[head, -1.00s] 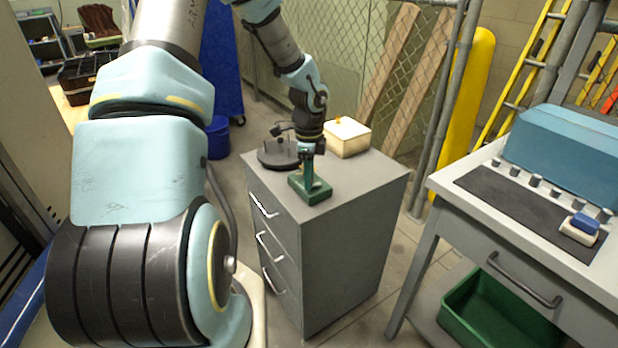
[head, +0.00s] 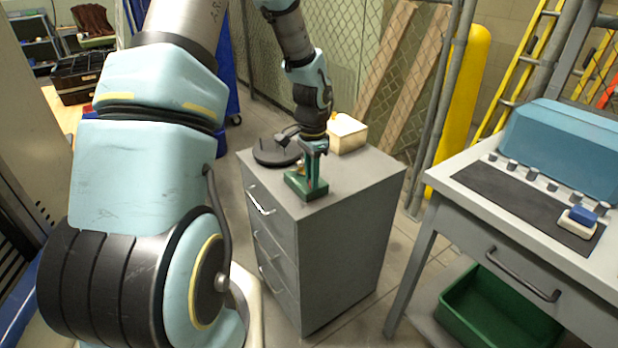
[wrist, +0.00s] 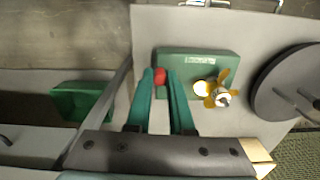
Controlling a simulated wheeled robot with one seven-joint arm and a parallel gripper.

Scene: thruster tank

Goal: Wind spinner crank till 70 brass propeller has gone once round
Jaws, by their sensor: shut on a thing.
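The green spinner box (head: 296,188) stands on top of the grey drawer cabinet. In the wrist view the green box (wrist: 208,62) carries a brass propeller (wrist: 220,90) with a silvery hub on its side, beside a small pale disc. A red crank knob (wrist: 160,76) sits at the left end of the box. My gripper (wrist: 162,78) is shut on this knob, one teal finger on each side. In the head view my gripper (head: 313,160) points down at the box; the knob and the crank arm are hidden there.
A dark round disc (head: 276,151) and a cream box (head: 346,134) stand on the grey cabinet (head: 365,185) behind the spinner. A workbench (head: 470,215) with a blue case stands to the right, a green bin (head: 490,310) below it. The cabinet's front right top is clear.

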